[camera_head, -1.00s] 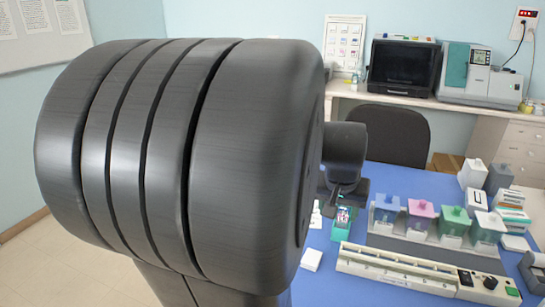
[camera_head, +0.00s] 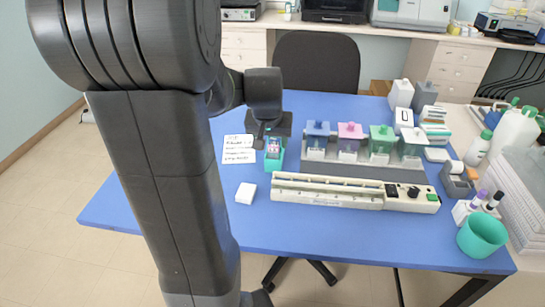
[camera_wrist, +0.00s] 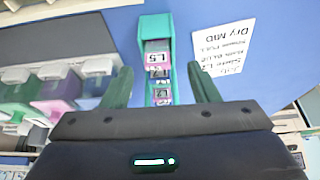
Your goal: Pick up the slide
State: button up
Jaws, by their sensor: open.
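A teal slide holder (camera_head: 281,157) stands upright on the blue mat, left of the staining jars. It also shows in the wrist view (camera_wrist: 155,25), with several labelled slides in it. My gripper (camera_wrist: 160,68) is open, with one green finger on each side of the holder in the picture and nothing held. In the head view my gripper (camera_head: 264,139) is just above and behind the holder, its fingers mostly hidden. I cannot tell whether the fingers touch a slide.
A written card (camera_head: 239,149) lies left of the holder. Lidded jars in blue (camera_head: 317,138), pink (camera_head: 349,140) and green (camera_head: 381,142) stand to its right. A long cream rack (camera_head: 330,190) lies in front, with a small white block (camera_head: 246,193) beside it. The front left mat is clear.

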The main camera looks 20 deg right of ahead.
aim_at(273, 145)
jog(key=x, duration=0.5)
jog(key=shift+d+r, duration=0.15)
jog(key=shift+d, duration=0.1)
jog(key=c, duration=1.1)
jog(key=shift+o, duration=0.2)
